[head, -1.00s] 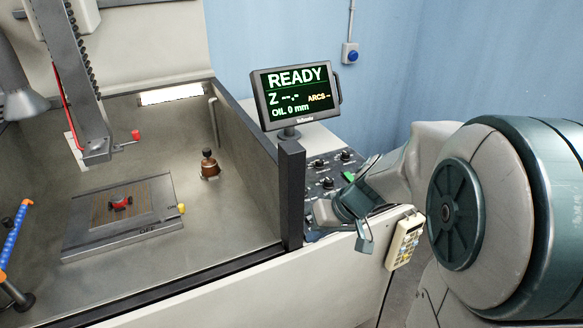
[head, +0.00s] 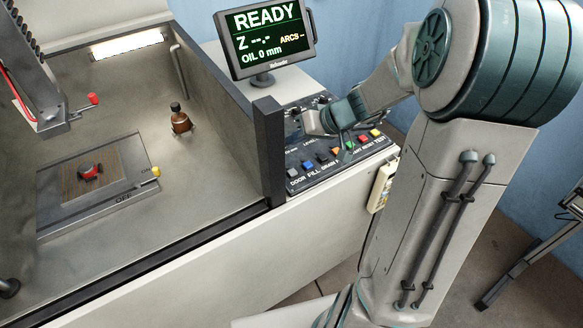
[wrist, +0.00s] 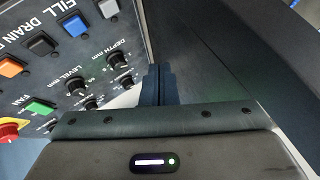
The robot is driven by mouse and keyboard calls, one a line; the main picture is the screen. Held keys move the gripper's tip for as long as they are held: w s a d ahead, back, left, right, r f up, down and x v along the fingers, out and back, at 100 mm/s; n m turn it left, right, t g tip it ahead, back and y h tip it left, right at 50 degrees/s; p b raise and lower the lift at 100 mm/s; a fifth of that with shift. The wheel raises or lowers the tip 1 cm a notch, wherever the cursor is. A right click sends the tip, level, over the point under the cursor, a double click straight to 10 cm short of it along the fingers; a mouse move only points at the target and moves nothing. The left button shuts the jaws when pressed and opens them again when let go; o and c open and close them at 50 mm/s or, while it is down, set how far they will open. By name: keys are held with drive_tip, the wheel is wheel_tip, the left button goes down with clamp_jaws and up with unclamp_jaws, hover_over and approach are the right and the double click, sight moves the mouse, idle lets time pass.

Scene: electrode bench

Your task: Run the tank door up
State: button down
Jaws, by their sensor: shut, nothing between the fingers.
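The control panel (head: 318,172) stands right of the tank, with a row of coloured buttons on its front edge. In the wrist view a grey button (wrist: 108,9) sits beside the blue FILL button (wrist: 75,25). My gripper (wrist: 157,72) is shut and empty, to the right of the knobs in the wrist view. In the head view it is over the panel's back left, close to the dark post. The tank's front is open above a dark rail (head: 165,248); I cannot make out a raised door.
The dark post (head: 270,150) stands between tank and panel. The screen (head: 265,38) reads READY, oil 0 mm. A beige handheld keypad (head: 380,187) hangs at the panel's right side. Knobs (wrist: 78,84) rise from the panel near my fingers.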

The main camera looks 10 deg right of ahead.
drive_tip(key=shift+f, duration=0.1)
drive_tip(key=b, duration=0.5)
hover_over(296, 173)
wheel_tip(296, 173, down, 7)
drive_tip(key=shift+f, duration=0.2)
drive_tip(key=shift+f+b, duration=0.65)
drive_tip(key=shift+b, duration=0.25)
drive_tip(key=shift+f, duration=0.15)
idle(1.0)
drive_tip(key=shift+f+b, duration=0.3)
drive_tip(key=shift+b, duration=0.5)
